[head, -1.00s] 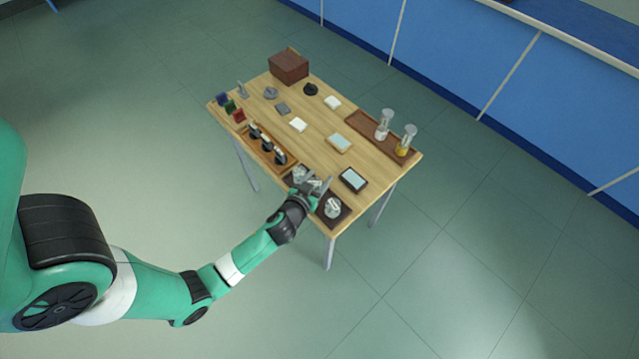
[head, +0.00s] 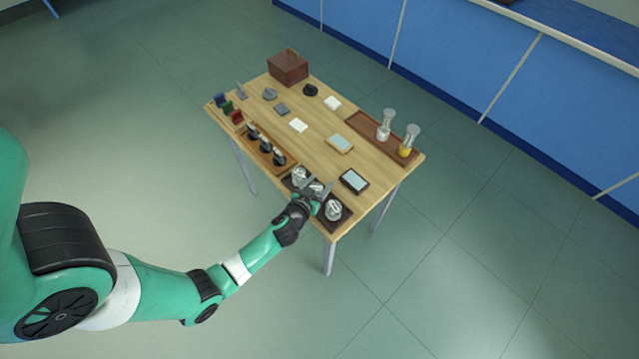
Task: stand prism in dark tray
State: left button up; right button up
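The dark tray (head: 346,213) lies at the table's near corner. Small clear, whitish pieces sit in it: one (head: 300,174) at its left end and one (head: 333,210) at its right end. Another pale piece (head: 317,187) shows between the fingers of my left gripper (head: 318,185), over the middle of the tray. This may be the prism; its shape is too small to tell. The fingers partly hide it, and I cannot tell whether they touch it or stand apart from it. My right gripper is not in view.
A wooden rack (head: 278,159) with several dark-based round pieces lies left of the dark tray. A dark-framed plate (head: 354,180) lies close behind it. A brown tray (head: 363,125) holds two glass vessels. A brown box (head: 288,68) stands at the far end.

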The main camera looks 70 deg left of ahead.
pick_arm(q)
jog(key=o, duration=0.3)
jog(key=shift+r, duration=0.1)
jog(key=shift+s+d+r+p, duration=0.15)
jog(key=shift+p, duration=0.15)
jog(key=v, duration=1.1)
jog(key=shift+s+d, duration=0.2)
jog(key=shift+s, duration=0.05)
